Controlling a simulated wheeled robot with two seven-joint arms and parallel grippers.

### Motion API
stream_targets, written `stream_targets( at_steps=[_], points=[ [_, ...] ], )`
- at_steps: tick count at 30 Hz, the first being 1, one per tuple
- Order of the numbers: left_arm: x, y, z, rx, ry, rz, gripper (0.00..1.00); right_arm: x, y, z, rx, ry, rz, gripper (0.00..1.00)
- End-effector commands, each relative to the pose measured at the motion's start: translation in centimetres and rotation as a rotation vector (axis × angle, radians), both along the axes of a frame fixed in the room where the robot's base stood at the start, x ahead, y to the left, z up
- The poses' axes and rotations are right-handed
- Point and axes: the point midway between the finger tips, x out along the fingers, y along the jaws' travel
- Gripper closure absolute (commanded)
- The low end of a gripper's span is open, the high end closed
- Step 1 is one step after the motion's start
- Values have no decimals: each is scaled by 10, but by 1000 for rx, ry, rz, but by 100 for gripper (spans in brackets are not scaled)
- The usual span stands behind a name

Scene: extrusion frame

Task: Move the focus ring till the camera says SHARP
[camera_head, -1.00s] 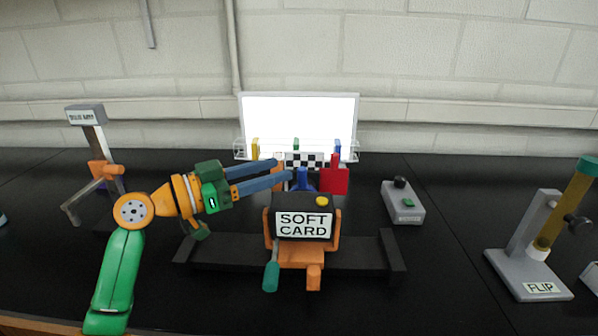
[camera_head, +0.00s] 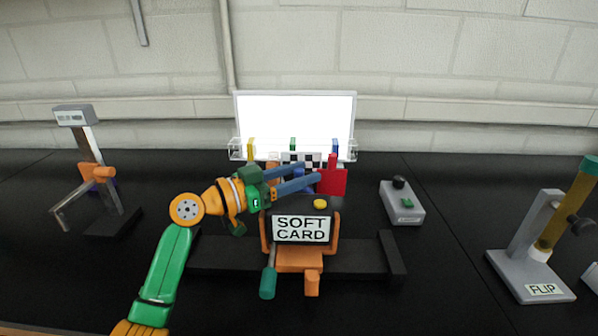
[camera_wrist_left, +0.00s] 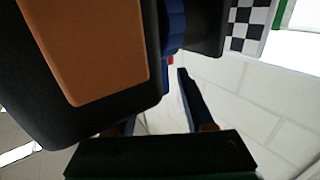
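The camera (camera_head: 335,228) sits on an orange mount on a dark rail; its rear screen (camera_head: 301,229) reads SOFT CARD. In the left wrist view its dark body with an orange panel (camera_wrist_left: 95,50) fills the left. My right gripper is not in view.
A checkered card (camera_wrist_left: 247,25) stands beyond the lens, before a bright white panel (camera_head: 295,117). A red plate (camera_head: 332,181) stands beside my fingertips. A grey switch box (camera_head: 402,203), a FLIP stand (camera_head: 520,265) and a left stand (camera_head: 93,160) stand farther off.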

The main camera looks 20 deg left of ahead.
Motion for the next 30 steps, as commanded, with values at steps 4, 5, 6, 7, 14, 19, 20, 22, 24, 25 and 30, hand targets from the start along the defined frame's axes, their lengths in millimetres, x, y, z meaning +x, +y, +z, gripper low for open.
stream_targets(
  at_steps=[4, 5, 6, 7, 14, 19, 20, 22, 24, 25, 30],
  points=[
    [0, 0, 0, 0, 0, 0, 89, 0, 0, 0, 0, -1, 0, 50],
    [0, 0, 0, 0, 0, 0, 97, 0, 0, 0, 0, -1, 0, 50],
    [0, 0, 0, -1, 1, 0, 100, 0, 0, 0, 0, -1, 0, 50],
    [0, 0, 0, -1, 1, 0, 100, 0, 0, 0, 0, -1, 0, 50],
    [0, 0, 0, -1, 1, 0, 100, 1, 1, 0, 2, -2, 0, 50],
    [0, 0, 0, -1, 1, 0, 100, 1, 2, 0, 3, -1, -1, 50],
    [0, 0, 0, -1, 1, -1, 100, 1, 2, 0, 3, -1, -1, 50],
    [0, 0, 0, -1, 1, -1, 100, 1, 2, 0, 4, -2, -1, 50],
    [0, 0, 0, -1, 1, -1, 100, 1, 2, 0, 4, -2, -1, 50],
    [0, 0, 0, -1, 1, -1, 100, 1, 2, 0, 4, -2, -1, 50],
    [0, 0, 0, -1, 1, -1, 100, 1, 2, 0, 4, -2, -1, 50]
  ],
)
